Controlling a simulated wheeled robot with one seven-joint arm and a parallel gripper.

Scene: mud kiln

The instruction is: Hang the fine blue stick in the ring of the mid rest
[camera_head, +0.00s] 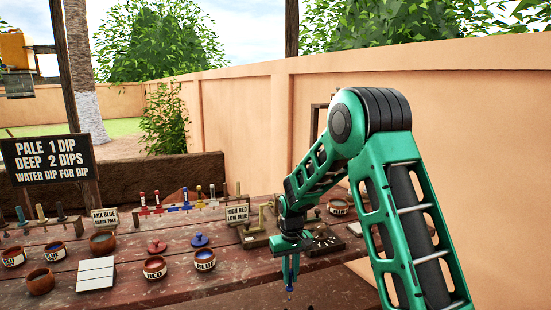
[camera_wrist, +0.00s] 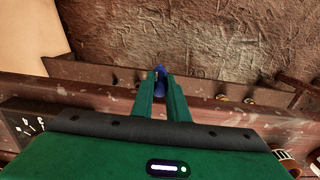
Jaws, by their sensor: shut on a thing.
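My gripper (camera_head: 289,280) points down near the front edge of the table, on the right side in the head view. In the wrist view my gripper (camera_wrist: 160,82) has its green fingers closed on the fine blue stick (camera_wrist: 161,70), whose blue end shows between the fingertips. In the head view a small blue bit of the stick (camera_head: 290,289) shows below the fingers; the rest of it is hidden. Several small wooden stands (camera_head: 253,236) stand behind and beside my gripper, partly covered by my arm. I cannot tell which is the mid rest, and no ring is clear.
A plank table (camera_head: 220,270) carries a blue-labelled bowl (camera_head: 205,261), a red-labelled bowl (camera_head: 154,268), lids, a white tile block (camera_head: 96,274) and a rack of coloured sticks (camera_head: 183,206).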

